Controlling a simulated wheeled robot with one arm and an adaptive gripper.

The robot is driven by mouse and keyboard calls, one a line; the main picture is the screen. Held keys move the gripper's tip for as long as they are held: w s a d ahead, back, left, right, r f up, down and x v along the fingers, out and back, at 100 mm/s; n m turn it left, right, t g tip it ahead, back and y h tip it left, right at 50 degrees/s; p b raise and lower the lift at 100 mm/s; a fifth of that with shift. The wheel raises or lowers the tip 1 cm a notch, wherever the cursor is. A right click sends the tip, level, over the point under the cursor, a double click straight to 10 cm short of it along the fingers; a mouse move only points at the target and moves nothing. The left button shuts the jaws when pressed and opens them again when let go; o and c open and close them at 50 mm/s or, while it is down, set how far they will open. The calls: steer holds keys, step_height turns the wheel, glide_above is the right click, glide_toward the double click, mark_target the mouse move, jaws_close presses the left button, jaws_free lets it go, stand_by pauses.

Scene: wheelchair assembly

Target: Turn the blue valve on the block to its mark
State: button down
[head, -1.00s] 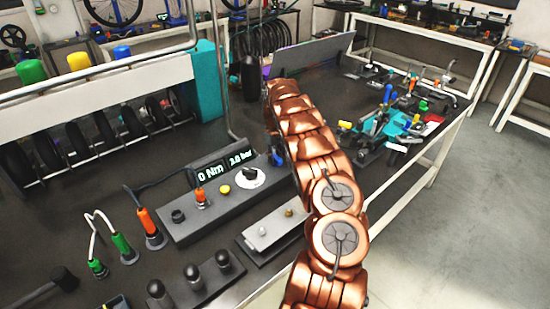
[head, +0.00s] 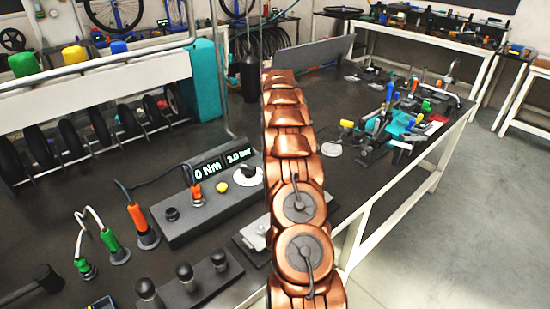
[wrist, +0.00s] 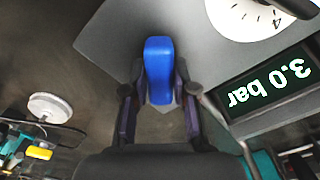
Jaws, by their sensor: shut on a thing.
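The blue valve (wrist: 159,62) shows in the wrist view as an upright blue handle at the edge of the grey block (wrist: 118,30). My gripper (wrist: 160,92) is shut on it, with one dark finger on each side. In the head view the long grey block (head: 185,222) lies on the dark bench, and my copper arm hides the valve and my gripper. I cannot make out the valve's mark.
The block carries a white dial (wrist: 255,15) and a 3.0 bar display (wrist: 268,92) close beside my gripper. Tools and colored parts (head: 400,125) lie on the bench to the right.

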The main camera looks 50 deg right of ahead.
steer(key=m+b, duration=0.1)
steer(key=m, duration=0.1)
steer(key=m+b, duration=0.1)
steer(key=m, duration=0.2)
steer(key=shift+f+m, duration=0.2)
steer(key=shift+m, duration=0.1)
steer(key=shift+r+m+b, duration=0.2)
steer(key=shift+m+b, duration=0.45)
steer(key=shift+m, duration=1.65)
steer(key=c, duration=0.9)
jaws_free()
